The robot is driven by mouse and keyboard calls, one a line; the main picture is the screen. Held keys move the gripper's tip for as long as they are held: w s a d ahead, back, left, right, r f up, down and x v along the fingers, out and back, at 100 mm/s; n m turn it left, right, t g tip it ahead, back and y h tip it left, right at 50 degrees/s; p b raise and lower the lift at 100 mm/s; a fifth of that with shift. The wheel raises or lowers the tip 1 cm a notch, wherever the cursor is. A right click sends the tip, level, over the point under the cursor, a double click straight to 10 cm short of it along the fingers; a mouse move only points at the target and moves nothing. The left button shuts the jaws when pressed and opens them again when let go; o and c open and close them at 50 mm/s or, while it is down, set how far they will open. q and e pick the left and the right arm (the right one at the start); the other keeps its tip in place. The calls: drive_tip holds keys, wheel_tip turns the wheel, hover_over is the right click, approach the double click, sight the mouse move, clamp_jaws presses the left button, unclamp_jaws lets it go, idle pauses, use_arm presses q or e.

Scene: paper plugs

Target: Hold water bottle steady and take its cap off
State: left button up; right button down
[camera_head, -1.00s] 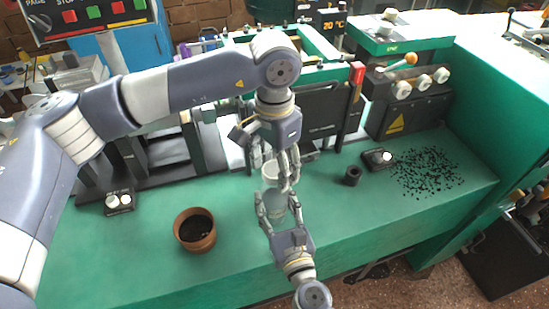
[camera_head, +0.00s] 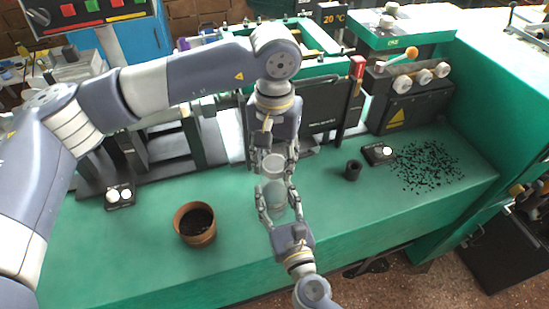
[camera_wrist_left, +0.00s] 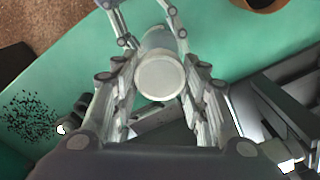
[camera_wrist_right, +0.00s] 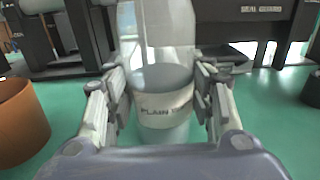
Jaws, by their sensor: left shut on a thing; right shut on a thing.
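The water bottle (camera_head: 276,193) stands upright on the green bench, a see-through bottle with a pale label reading "PLAIN" in the right wrist view (camera_wrist_right: 163,108). My right gripper (camera_head: 278,207) comes from the near side and is shut around its lower body. My left gripper (camera_head: 277,160) points down from above, its fingers closed on either side of the pale round cap (camera_wrist_left: 160,77). The cap is seen end-on in the left wrist view, with the bottle body (camera_wrist_left: 158,38) behind it. Whether the cap is still seated on the neck cannot be told.
A brown pot with dark soil (camera_head: 195,224) stands left of the bottle. A black cylinder (camera_head: 353,170) and scattered black bits (camera_head: 430,165) lie to the right. Dark machine panels (camera_head: 320,115) stand close behind. The bench between pot and bottle is clear.

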use_arm(q)
drive_tip(key=n, duration=0.4)
drive_tip(key=shift+n, duration=0.4)
drive_tip(key=n, duration=1.5)
drive_tip(key=shift+n, duration=0.4)
drive_tip(key=n, duration=1.7)
drive_tip(key=shift+r, duration=0.1)
drive_tip(key=n, duration=0.9)
drive_tip(key=shift+n, duration=0.3)
